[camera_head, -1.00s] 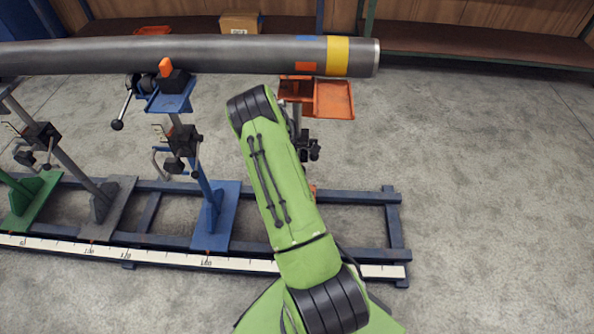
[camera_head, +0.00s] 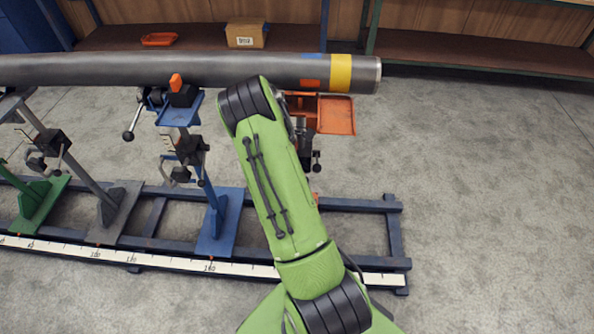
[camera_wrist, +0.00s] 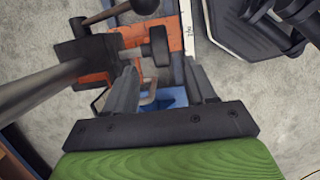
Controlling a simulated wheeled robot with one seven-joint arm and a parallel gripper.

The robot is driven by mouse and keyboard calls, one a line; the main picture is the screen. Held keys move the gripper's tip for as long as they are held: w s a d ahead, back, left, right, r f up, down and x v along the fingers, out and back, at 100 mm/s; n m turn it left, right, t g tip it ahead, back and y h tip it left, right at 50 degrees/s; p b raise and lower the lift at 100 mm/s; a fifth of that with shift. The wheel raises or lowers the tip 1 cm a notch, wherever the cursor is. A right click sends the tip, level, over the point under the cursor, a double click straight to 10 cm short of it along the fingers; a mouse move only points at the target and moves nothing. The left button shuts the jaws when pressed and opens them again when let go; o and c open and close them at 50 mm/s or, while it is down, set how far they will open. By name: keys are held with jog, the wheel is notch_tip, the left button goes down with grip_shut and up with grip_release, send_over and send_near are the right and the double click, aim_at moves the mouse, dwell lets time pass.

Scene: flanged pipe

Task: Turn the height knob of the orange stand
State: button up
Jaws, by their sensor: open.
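The orange stand (camera_head: 337,114) is under the right end of the pipe (camera_head: 200,70), its upright mostly hidden behind my green arm. In the wrist view its orange base (camera_wrist: 176,35) lies below a dark clamp block. A black round knob (camera_wrist: 160,46) on a short shaft sticks out from the block's right side. My gripper (camera_wrist: 163,72) is open, its two grey fingers pointing toward the knob. The knob appears just beyond the fingertips, nearer the left one; contact cannot be told. In the head view the gripper is largely hidden by my arm.
A lever with a black ball end (camera_wrist: 143,5) crosses the top of the wrist view. The grey post (camera_wrist: 40,92) runs close on the left. The blue stand (camera_head: 215,225) stands left of my arm on the rail frame (camera_head: 390,235). Open floor lies to the right.

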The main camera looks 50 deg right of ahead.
jog(key=p+v, duration=0.1)
jog(key=v, duration=0.3)
jog(key=shift+a+r, duration=0.1)
jog(key=shift+r, duration=0.2)
jog(key=shift+w, duration=0.1)
